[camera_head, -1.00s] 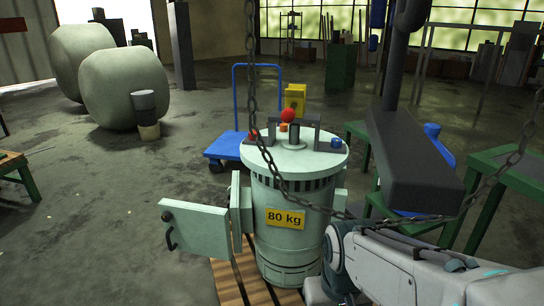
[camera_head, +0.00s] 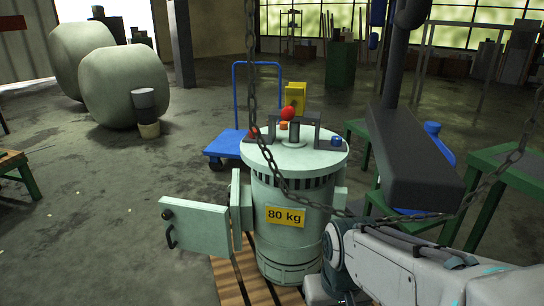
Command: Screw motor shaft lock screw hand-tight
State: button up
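The pale green motor (camera_head: 290,225) stands upright with an "80 kg" label on its front. On its round top a dark bracket (camera_head: 309,119) spans a short grey vertical shaft (camera_head: 294,133). A red knob-like part (camera_head: 288,113) shows at the bracket's top bar, tilted; it may be the lock screw, but I cannot tell. A small orange part (camera_head: 284,126) is just below it. My arm enters from the lower right, in front of the motor's lower right side. My gripper is not visible.
A hanging chain (camera_head: 267,150) crosses in front of the motor's top and loops right. The motor's side door (camera_head: 195,229) stands open to the left. A dark beam (camera_head: 412,160) and green tables (camera_head: 510,180) are on the right. A blue trolley (camera_head: 226,145) stands behind.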

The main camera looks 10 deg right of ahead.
aim_at(283, 125)
jog(key=k, duration=1)
jog(key=u, duration=1.3)
jog(key=i, duration=4)
jog(key=z, duration=2.55)
